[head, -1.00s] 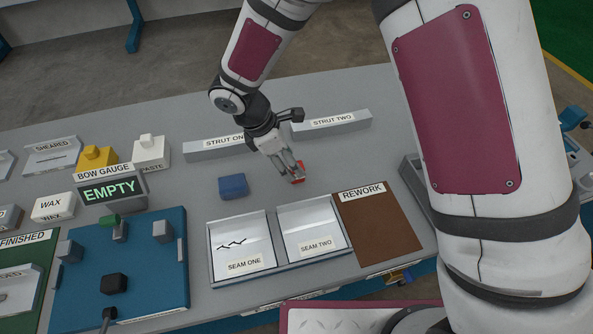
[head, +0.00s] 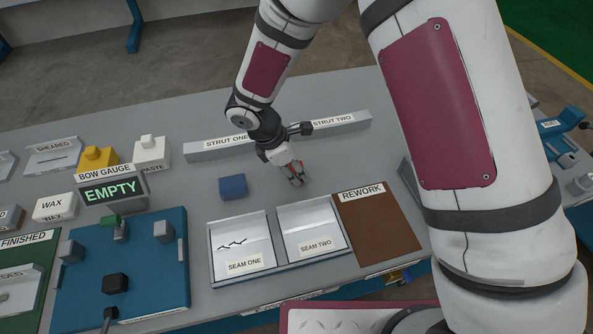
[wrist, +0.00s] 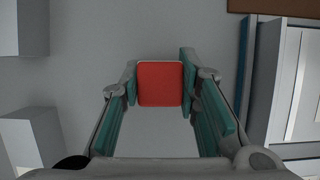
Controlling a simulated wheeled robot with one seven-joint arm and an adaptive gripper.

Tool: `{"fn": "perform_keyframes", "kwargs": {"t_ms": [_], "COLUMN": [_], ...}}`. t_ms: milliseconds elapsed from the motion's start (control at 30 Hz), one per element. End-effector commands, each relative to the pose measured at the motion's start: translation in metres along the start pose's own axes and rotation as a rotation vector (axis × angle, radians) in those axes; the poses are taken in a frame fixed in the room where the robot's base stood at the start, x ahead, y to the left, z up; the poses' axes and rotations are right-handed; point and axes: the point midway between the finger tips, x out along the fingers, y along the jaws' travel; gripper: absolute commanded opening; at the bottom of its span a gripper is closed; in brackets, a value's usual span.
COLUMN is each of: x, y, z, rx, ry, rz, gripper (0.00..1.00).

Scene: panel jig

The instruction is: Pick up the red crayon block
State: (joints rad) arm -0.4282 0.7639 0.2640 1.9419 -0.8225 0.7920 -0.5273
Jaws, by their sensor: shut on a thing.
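The red crayon block (wrist: 160,84) is between the two fingers of my gripper (wrist: 160,88) in the wrist view, with the teal pads on either side of it. In the head view my gripper (head: 296,176) is over the grey bench behind the seam trays, and only a little of the red block (head: 292,169) shows behind the fingers. My gripper is shut on the block. How far the block is above the bench is hard to tell.
A blue block (head: 232,186) lies on the bench to the left of my gripper. Strut one (head: 208,147) and strut two (head: 345,124) stand behind it. The seam one tray (head: 213,262), seam two tray (head: 344,243) and brown rework mat (head: 385,222) are in front.

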Motion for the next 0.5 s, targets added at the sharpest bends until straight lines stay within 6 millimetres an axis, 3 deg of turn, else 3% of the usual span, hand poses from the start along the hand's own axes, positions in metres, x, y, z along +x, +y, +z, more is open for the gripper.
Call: {"fn": "perform_keyframes", "kwargs": {"t_ms": [233,500], "x": [-0.013,-0.061], "y": [0.001,0.001], "z": [0.005,0.025], "rx": [0.001,0.003], "ry": [0.002,0.001], "rz": [0.003,0.004], "gripper": [0.02,0.02]}}
